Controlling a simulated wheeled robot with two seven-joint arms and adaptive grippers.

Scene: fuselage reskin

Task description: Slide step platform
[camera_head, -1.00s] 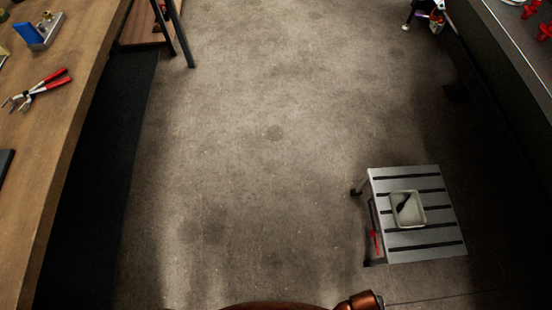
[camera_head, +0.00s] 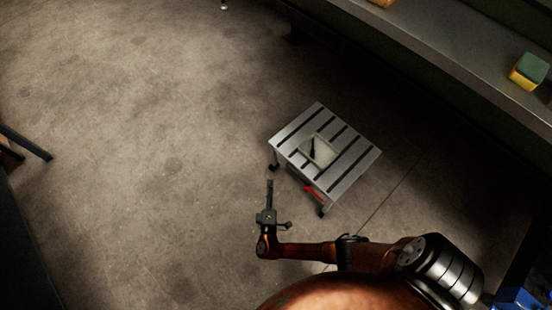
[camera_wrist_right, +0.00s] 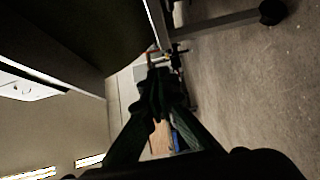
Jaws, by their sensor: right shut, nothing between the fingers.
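The step platform (camera_head: 352,160) is a low silver stool with dark slots across its top. It stands on the floor right of centre in the head view, turned at an angle. A small pale tray (camera_head: 323,152) with a dark item in it sits on top. A red part (camera_head: 312,191) shows under the near side. My right gripper (camera_head: 270,182) is shut and empty, just outside the platform's left corner; contact cannot be told. Its fingers (camera_wrist_right: 157,82) are together in the wrist view, near a grey bar with a dark foot (camera_wrist_right: 271,12). My left gripper is out of view.
A long grey counter (camera_head: 440,52) runs along the upper right, with a green and yellow block (camera_head: 529,71) on it. Dark furniture legs (camera_head: 25,142) stand at the left edge. The floor (camera_head: 130,150) left of the platform is clear.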

